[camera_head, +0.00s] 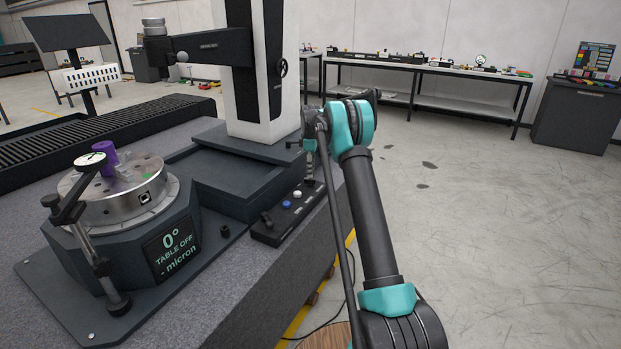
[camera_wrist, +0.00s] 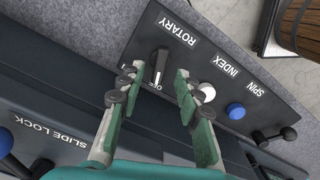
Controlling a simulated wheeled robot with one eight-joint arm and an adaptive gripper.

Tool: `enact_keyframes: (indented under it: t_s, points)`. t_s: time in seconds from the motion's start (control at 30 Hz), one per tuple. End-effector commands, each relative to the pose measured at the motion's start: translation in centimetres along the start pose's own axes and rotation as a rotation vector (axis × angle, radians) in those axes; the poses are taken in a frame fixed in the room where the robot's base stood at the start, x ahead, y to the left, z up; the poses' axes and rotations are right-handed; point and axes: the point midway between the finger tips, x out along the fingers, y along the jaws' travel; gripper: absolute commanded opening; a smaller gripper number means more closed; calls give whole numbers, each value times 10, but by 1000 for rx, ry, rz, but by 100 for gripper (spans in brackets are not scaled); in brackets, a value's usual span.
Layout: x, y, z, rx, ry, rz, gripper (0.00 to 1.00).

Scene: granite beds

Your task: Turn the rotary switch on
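The rotary switch (camera_wrist: 161,62) is a black knob on a dark control panel in the wrist view, below the printed word ROTARY. Its long grip runs roughly up and down in the picture, and its lower end is near a small, partly hidden label. My gripper (camera_wrist: 158,83) is open, its two fingers pointing at the panel on either side of the knob's lower end. I cannot tell whether they touch it. In the head view my gripper (camera_head: 311,168) is over the far end of the control panel (camera_head: 268,232), and the switch cannot be made out. A display (camera_head: 172,248) reads "0°, TABLE OFF".
A round metal table (camera_head: 118,190) with a purple part and a dial gauge stands left. Open floor lies right.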

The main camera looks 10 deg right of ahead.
Motion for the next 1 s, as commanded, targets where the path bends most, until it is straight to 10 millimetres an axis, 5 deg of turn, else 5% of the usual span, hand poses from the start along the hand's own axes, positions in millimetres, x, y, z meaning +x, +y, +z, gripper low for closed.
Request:
enact_keyframes:
  t_s: [0.23,0.63,0.9,1.0]
  points:
    - [31,0,0,0,0,0,34]
    - [37,0,0,0,0,0,34]
    - [37,0,0,0,0,0,1]
    - [37,0,0,0,0,0,0]
